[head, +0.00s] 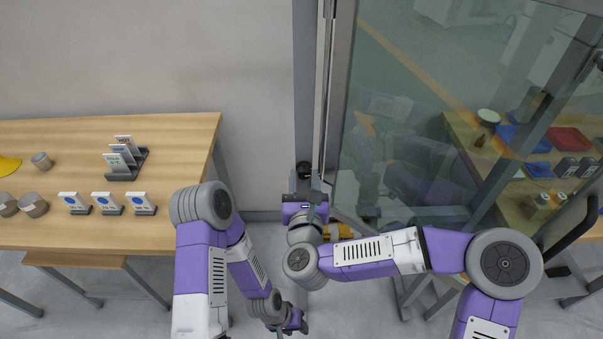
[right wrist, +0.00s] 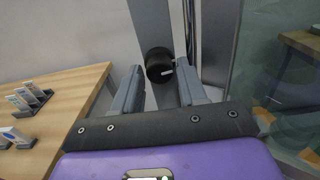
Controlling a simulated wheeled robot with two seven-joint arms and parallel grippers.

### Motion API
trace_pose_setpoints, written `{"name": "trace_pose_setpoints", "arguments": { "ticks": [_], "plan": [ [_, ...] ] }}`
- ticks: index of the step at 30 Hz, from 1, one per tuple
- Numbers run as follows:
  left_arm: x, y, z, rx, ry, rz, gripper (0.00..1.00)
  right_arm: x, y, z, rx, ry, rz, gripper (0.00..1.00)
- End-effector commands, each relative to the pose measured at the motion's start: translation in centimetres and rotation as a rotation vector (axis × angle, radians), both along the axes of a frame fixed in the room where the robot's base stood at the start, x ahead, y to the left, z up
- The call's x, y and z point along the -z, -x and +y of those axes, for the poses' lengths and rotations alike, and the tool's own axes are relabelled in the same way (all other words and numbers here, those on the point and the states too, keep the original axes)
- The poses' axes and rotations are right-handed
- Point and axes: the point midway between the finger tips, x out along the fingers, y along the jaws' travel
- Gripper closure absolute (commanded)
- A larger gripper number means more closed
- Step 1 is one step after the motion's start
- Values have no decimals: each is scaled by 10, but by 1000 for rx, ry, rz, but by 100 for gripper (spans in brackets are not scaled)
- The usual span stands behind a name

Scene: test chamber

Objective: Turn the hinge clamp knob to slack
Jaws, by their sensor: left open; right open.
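The hinge clamp knob is a black cylinder (right wrist: 159,65) with a small white mark, on the grey post beside the glass door. In the head view the knob (head: 303,168) shows just beyond my right gripper (head: 304,181). In the right wrist view my right gripper (right wrist: 158,88) is open, one finger on each side of the knob's lower area. I cannot tell whether the fingers touch it. My left gripper (head: 291,328) is open and empty, low near the floor, away from the knob.
A wooden table (head: 190,150) on the left holds cards in stands and metal cylinders. A glass door (head: 400,120) with a metal frame stands right of the post. Behind the glass is another table (head: 475,140) with trays. A yellow part (head: 338,232) sits below my right gripper.

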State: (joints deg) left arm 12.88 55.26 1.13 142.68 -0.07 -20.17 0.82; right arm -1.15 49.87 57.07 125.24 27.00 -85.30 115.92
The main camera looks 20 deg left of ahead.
Motion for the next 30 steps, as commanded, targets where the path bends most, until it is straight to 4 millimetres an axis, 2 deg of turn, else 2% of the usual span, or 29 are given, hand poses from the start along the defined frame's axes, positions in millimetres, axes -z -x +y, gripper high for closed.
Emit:
{"name": "trace_pose_setpoints", "arguments": {
  "ticks": [5,13,23,30],
  "plan": [
    [1,0,0,0,0,1,57,1,0,0,1,1,0,58],
    [0,0,0,0,0,1,57,1,0,0,0,1,1,99],
    [5,0,0,0,0,0,57,2,0,0,2,50,-13,100],
    [18,0,0,0,0,0,57,2,0,-1,2,196,-58,100]
  ]
}}
